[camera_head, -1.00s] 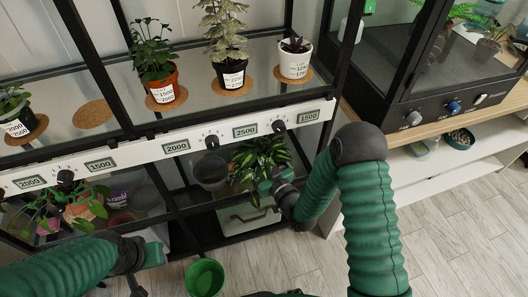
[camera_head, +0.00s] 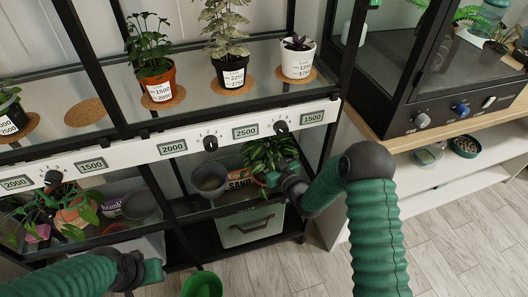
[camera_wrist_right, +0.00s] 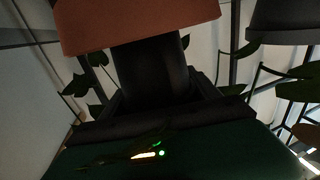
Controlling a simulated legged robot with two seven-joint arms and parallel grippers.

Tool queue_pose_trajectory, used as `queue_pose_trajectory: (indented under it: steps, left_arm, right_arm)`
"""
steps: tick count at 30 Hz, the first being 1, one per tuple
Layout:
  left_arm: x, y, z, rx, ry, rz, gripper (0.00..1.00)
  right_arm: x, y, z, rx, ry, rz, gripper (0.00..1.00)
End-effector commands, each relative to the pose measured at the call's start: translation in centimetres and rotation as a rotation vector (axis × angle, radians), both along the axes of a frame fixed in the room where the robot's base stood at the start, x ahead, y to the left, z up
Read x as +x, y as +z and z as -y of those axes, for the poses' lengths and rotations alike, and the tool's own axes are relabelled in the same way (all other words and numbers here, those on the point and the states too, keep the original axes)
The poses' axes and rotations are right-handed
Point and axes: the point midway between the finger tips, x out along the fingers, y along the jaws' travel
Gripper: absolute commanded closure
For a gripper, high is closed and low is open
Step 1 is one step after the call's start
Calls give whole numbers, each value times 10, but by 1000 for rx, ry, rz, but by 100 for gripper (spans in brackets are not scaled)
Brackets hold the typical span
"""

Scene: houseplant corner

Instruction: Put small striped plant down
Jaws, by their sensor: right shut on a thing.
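The small striped plant (camera_head: 268,152) is a bushy green plant at the right end of the lower shelf. Its leaves hide most of its pot in the head view. The right wrist view shows a terracotta pot (camera_wrist_right: 140,28) close up at the jaws. My right gripper (camera_head: 275,180) is shut on this plant's pot, coming in from the front right. I cannot tell whether the pot's base touches the shelf. My left gripper (camera_head: 150,272) is low at the left, away from the plant, and its jaws are unclear.
A grey pot (camera_head: 209,178) and a sand bag (camera_head: 240,179) stand left of the plant. A white rail with dials (camera_head: 190,143) runs just above. A black post (camera_head: 326,130) rises at right. A drawer box (camera_head: 250,227) sits below, and a green bucket (camera_head: 202,285) stands in front.

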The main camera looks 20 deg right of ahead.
Motion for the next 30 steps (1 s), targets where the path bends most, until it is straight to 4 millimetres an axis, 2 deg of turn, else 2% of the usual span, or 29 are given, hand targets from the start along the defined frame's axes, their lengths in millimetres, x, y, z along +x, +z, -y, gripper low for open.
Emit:
queue_pose_trajectory:
  steps: [1,6,13,17,20,27,30]
  left_arm:
    - [0,-1,0,0,0,0,64]
    - [0,-1,0,0,0,0,64]
    - [0,0,0,0,0,0,64]
    - [0,7,0,0,0,0,64]
    - [0,15,0,0,0,0,64]
    - [0,35,0,0,0,0,64]
    - [0,40,0,0,0,0,64]
  right_arm:
    - [0,-1,0,0,0,0,27]
    - [0,-1,0,0,0,0,7]
    - [0,-1,0,0,0,0,7]
    - [-2,7,1,0,0,-1,7]
    - [-20,7,6,1,0,-4,7]
    - [-81,7,25,1,-2,-5,7]
    - [-100,6,30,1,-1,-3,7]
